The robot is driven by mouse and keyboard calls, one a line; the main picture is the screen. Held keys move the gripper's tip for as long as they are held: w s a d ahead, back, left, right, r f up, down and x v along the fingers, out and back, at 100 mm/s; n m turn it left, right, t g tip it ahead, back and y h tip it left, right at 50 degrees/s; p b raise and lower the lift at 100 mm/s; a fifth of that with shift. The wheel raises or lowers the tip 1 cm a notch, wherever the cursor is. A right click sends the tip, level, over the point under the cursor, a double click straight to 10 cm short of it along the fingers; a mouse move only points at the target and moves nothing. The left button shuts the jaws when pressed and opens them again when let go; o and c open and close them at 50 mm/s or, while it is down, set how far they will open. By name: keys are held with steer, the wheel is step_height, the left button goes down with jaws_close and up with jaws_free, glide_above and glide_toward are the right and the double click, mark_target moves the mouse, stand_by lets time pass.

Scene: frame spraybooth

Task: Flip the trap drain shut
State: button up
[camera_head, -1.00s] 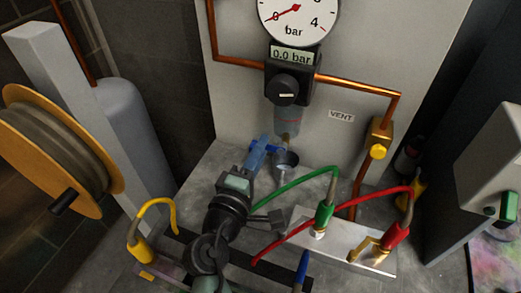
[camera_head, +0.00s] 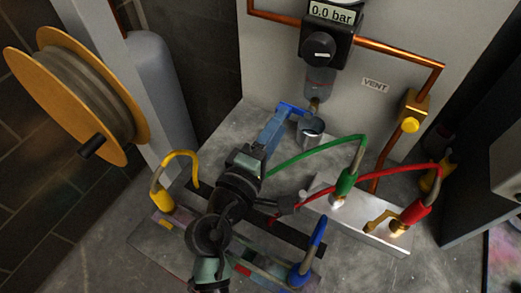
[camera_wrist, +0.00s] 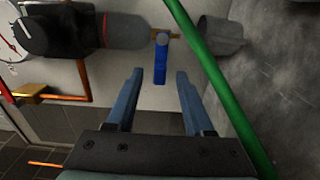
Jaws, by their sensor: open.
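The trap drain is a brass fitting (camera_wrist: 162,36) below the clear trap bowl (camera_wrist: 124,31), with a blue lever (camera_wrist: 160,62). In the wrist view the lever sticks out crosswise to the bowl's axis. In the head view the lever (camera_head: 292,107) shows just beyond my fingers, beside the brass drain (camera_head: 314,105). My gripper (camera_wrist: 159,73) is open, with its two blue-grey fingertips on either side of the lever's free end in the wrist view. I cannot tell whether a finger touches it. My gripper also shows in the head view (camera_head: 284,117).
A metal cup (camera_head: 311,130) stands below the drain. A green hose (camera_wrist: 215,75) passes close beside my right finger in the wrist view. A metal block (camera_head: 365,222) with green and red hose fittings stands to the right, and a hose reel (camera_head: 85,95) at left.

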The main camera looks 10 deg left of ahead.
steer(key=b+v, duration=0.1)
steer(key=v, duration=0.7)
steer(key=shift+s, duration=0.25)
steer(key=shift+r, duration=0.1)
steer(key=w+d+r+m+t+y+p, duration=0.1)
steer(key=w+r+m+p, duration=0.15)
steer(key=r, duration=0.65)
steer(key=w+d+r+m+t+p, duration=0.2)
steer(key=r+m, duration=0.2)
steer(key=r, duration=0.6)
steer(key=w+d+r+m+t+y+p, duration=0.1)
steer(key=w+r+m+p, duration=0.15)
steer(key=r, duration=0.65)
steer(key=s+d+r+m+t+y+p, duration=0.1)
steer(key=s+r, duration=0.4)
steer(key=r, duration=0.7)
steer(key=s+d+r+m+t+y+p, duration=0.1)
steer(key=s+r+m+t, duration=0.3)
steer(key=r, duration=0.9)
steer(key=shift+s+t+y+p, duration=0.6)
steer(key=shift+y, duration=0.2)
steer(key=shift+d+r, duration=0.1)
steer(key=shift+d, duration=0.05)
